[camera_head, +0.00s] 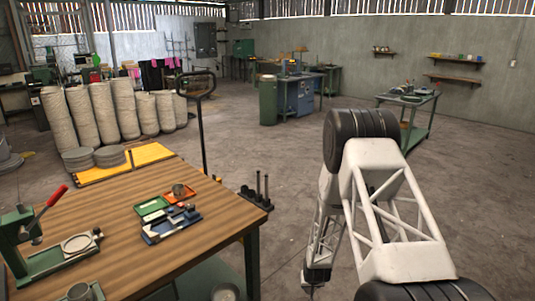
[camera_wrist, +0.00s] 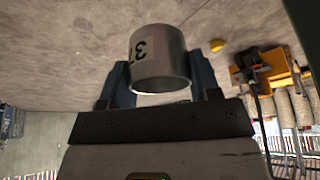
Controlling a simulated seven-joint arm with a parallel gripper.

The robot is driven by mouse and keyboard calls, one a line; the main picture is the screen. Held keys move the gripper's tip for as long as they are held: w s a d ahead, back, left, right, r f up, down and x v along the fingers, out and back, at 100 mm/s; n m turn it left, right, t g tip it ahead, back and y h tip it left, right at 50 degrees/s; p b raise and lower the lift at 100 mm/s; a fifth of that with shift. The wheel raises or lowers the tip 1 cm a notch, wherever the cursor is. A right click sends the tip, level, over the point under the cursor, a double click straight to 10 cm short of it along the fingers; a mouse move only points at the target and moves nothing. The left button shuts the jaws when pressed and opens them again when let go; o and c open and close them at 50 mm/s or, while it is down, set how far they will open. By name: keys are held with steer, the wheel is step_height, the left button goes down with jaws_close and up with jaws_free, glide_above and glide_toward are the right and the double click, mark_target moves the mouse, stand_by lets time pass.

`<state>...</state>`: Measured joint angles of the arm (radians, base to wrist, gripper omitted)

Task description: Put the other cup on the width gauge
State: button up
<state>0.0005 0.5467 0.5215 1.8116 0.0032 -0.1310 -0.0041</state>
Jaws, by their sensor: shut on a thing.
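My gripper (camera_wrist: 162,82) is shut on a grey metal cup (camera_wrist: 160,62) with dark digits on its side. The cup sits between the two blue-grey fingers, and its round rim faces the wrist camera. In the head view my arm is at the right, off the table, and the held cup cannot be made out. A blue and silver device (camera_head: 170,224), which looks like the width gauge, lies on the wooden table (camera_head: 120,265). Another small metal cup (camera_head: 179,190) stands on an orange-red tray (camera_head: 190,198) behind the gauge.
A green tray (camera_head: 151,208) lies left of the orange-red one. A green lever press (camera_head: 25,235) with a red handle stands at the table's left.

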steer(key=shift+w, duration=0.1)
stand_by(0.5)
